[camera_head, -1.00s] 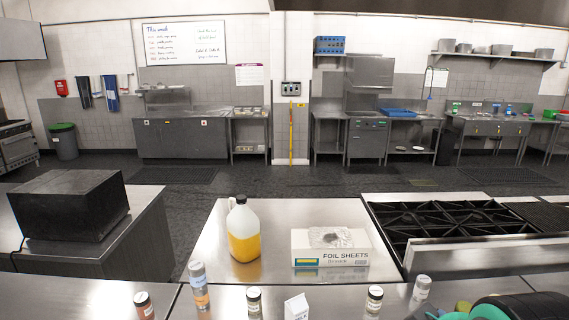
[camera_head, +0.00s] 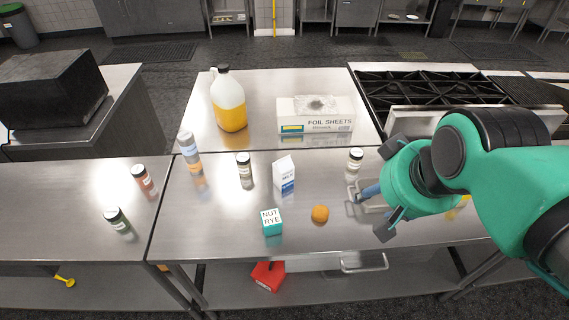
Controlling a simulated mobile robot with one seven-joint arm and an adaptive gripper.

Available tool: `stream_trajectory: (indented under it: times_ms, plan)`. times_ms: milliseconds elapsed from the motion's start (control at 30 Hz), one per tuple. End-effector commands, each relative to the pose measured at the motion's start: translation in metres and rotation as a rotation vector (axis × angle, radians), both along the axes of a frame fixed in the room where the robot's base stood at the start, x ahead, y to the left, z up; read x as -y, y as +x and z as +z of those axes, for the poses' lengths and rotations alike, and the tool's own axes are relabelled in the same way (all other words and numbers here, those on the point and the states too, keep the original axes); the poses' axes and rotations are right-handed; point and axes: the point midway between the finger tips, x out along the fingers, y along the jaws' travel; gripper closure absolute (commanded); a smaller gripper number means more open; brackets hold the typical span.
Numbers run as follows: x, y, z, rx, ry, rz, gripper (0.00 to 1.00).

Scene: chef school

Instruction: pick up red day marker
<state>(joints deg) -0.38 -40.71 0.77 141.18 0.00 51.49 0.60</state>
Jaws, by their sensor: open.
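I cannot make out a red day marker for certain. My gripper (camera_head: 384,190) is open over the right part of the steel table (camera_head: 215,225), its dark fingers spread to either side. A blue stick-like thing (camera_head: 368,192) shows just left of my gripper, at a metal tray (camera_head: 352,190) that is mostly hidden behind the gripper. A bit of yellow (camera_head: 460,206) shows under my arm. A red object with a white label (camera_head: 268,276) sits on the lower shelf, below the table's front edge.
A teal box marked NUT RYE (camera_head: 271,222), an orange ball-like item (camera_head: 320,214), a milk carton (camera_head: 284,176) and several jars stand on the table. Behind are a yellow jug (camera_head: 230,100), a foil sheets box (camera_head: 315,115) and a stove (camera_head: 430,85).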

Motion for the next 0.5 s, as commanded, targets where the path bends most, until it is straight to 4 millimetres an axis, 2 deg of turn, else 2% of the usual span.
stream_trajectory:
  times_ms: [167,500]
  plan:
    - [-0.005,0.032,0.016,-0.033,0.008,-0.004,0.5]
    - [-0.02,0.116,0.036,-0.108,0.025,-0.018,0.5]
